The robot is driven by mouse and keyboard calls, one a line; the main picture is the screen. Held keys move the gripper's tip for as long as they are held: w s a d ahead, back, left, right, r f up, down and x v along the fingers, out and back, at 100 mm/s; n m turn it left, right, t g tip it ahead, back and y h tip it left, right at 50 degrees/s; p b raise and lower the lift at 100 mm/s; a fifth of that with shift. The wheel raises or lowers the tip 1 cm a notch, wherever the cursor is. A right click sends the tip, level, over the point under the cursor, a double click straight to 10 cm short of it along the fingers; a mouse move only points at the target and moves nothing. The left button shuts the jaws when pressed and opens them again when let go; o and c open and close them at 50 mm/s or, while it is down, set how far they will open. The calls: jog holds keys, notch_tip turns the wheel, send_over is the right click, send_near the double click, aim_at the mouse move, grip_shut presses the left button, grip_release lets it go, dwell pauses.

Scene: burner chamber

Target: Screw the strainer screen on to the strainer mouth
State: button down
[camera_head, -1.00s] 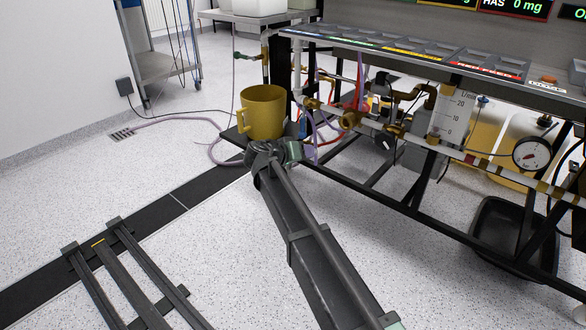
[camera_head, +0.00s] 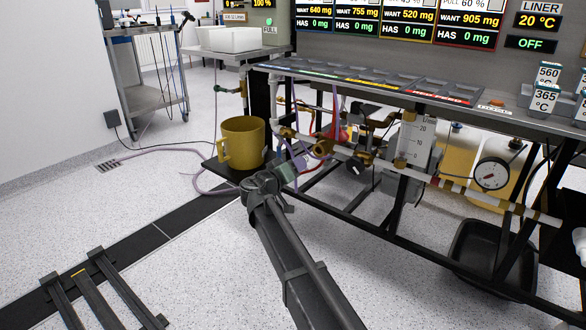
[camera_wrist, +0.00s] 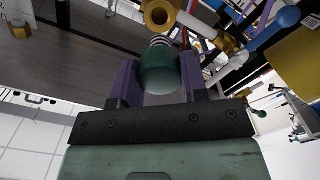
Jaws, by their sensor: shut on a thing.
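My gripper (camera_wrist: 160,78) is shut on a dark green, rounded cap-like piece with a ribbed silvery end, which I take to be the strainer screen (camera_wrist: 160,72). The silvery end points away from the gripper, toward a brass fitting with a round open mouth (camera_wrist: 158,12), probably the strainer mouth. The two look apart in the wrist view; the exact gap is unclear. In the head view my gripper (camera_head: 288,172) is low beside the yellow mug, just below the brass pipework (camera_head: 322,148). The held piece cannot be made out there.
A yellow mug (camera_head: 242,142) stands on a dark low shelf left of the gripper. Pipes, hoses and a gauge (camera_head: 491,174) crowd under the bench (camera_head: 380,82). A black bin (camera_head: 490,258) sits at the right. The floor in front is open.

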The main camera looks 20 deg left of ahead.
aim_at(306, 159)
jog(key=shift+x, duration=2.55)
jog(key=shift+w, duration=0.25)
jog(key=shift+x, duration=1.8)
jog(key=c, duration=1.3)
grip_release()
grip_shut()
jog(key=shift+w, duration=0.15)
